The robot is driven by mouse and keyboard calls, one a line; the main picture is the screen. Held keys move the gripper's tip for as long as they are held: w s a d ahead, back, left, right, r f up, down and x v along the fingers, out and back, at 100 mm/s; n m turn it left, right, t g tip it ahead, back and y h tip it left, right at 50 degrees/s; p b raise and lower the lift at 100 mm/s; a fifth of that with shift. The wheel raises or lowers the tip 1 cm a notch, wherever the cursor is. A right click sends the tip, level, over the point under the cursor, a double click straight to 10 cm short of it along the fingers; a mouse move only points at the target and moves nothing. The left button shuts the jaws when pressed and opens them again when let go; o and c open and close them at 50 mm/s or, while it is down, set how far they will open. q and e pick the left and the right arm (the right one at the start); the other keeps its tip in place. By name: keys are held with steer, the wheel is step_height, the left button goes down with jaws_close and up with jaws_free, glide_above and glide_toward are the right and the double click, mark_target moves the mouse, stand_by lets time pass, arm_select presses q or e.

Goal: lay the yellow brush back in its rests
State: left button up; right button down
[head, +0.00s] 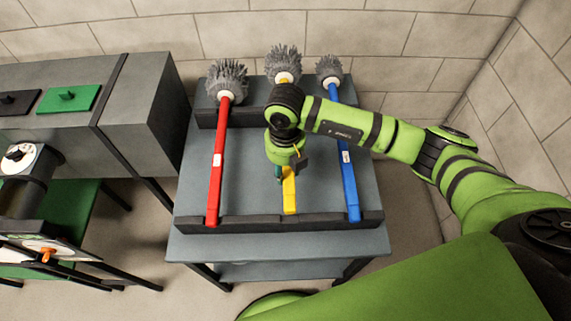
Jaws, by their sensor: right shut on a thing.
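The yellow brush (289,190) lies lengthwise between the red brush (216,170) and the blue brush (347,170). Its round grey bristle head (284,62) is at the back, past the table edge. My right gripper (290,165) is shut on its yellow handle, and my arm hides the upper part of the handle. The handle's lower end is at the dark front rest (250,222). I cannot tell whether it touches the rest or is slightly above it. The dark back rest (249,116) is partly hidden by my arm. My left gripper is not in view.
The brushes are over a grey table (250,175) near a block wall. At left stands a grey duct (142,95) with a green plate (69,98). A green-topped table (62,205) is below it. Bare tabletop shows between the red and yellow handles.

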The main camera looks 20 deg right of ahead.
step_height(320, 180, down, 4)
steer(key=b, duration=0.2)
steer(key=shift+b, duration=0.3)
steer(key=shift+f+b, duration=0.9)
steer(key=shift+f, duration=0.1)
steer(key=c, duration=0.7)
jaws_free()
step_height(320, 180, up, 12)
steer(key=shift+r, duration=0.1)
